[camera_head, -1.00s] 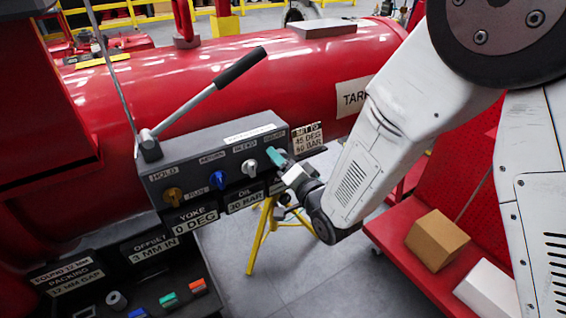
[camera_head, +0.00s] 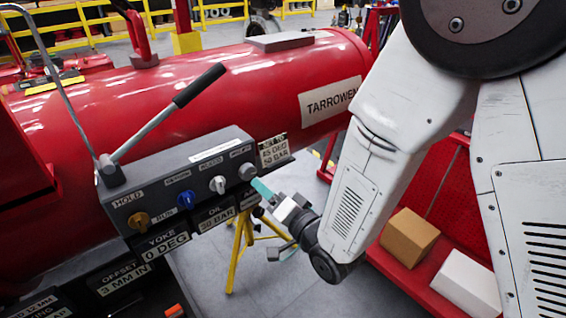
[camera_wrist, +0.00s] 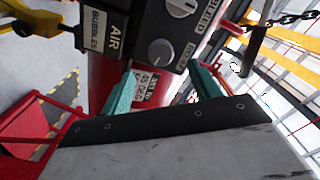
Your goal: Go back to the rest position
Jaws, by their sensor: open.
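My gripper (camera_head: 277,218) is at the right end of the grey control panel (camera_head: 170,190), by the rightmost grey knob (camera_head: 248,171). In the wrist view its two teal fingers (camera_wrist: 163,88) stand apart with nothing between them. The grey knob (camera_wrist: 161,52) shows just beyond the fingertips, and I see a gap between it and them. The panel also carries a yellow knob (camera_head: 139,220), a blue knob (camera_head: 185,200) and a white knob (camera_head: 217,184). A long lever with a black handle (camera_head: 199,85) slants up from the panel's left end.
A red tank (camera_head: 200,100) lies behind the panel. A yellow stand (camera_head: 240,245) is below my gripper. A red shelf (camera_head: 400,290) at the right holds a brown box (camera_head: 409,237) and a white box (camera_head: 466,281). Grey floor (camera_head: 300,290) is clear between.

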